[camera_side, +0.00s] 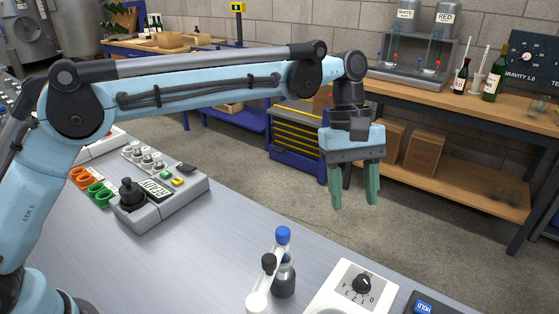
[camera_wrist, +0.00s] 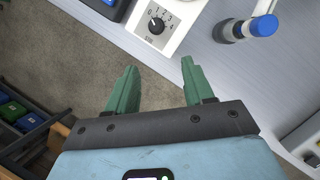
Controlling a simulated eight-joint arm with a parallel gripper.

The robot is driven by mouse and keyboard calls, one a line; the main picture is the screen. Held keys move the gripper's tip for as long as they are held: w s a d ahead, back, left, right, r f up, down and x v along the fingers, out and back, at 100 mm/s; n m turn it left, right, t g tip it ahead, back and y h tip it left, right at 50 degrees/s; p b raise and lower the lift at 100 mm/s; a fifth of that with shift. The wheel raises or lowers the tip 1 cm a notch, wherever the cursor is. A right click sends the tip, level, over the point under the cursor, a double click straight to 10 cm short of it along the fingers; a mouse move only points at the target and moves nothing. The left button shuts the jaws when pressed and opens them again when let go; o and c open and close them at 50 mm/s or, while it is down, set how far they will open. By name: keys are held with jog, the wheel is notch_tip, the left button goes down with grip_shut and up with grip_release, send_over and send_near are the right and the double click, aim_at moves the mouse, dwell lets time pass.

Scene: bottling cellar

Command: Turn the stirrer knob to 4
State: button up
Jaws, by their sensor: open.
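The stirrer knob (camera_side: 362,283) is a black round knob on a white box (camera_side: 337,290) with a numbered dial. In the wrist view the knob (camera_wrist: 157,25) is ringed by marks 0 to 4, with 4 at the right. Its pointer is too small to read surely. My gripper (camera_side: 355,200) is open and empty, fingers pointing down, high above and behind the box in the side view. In the wrist view its green fingertips (camera_wrist: 161,66) are apart, with the knob beyond them. Nothing touches the knob.
A blue-capped bottle (camera_side: 284,278) stands left of the box in the side view, beside a white and black fitting (camera_side: 261,283). A dark blue-buttoned device (camera_side: 430,304) is at its right. A grey console (camera_side: 160,200) stands farther left.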

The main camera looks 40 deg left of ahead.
aim_at(363, 279)
jog(key=shift+n+g, duration=0.3)
jog(key=shift+g, duration=0.1)
jog(key=x, duration=0.4)
jog(key=d+x, duration=0.1)
jog(key=x, duration=0.9)
jog(key=shift+w+d+r, duration=0.1)
jog(key=shift+d, duration=0.3)
grip_shut()
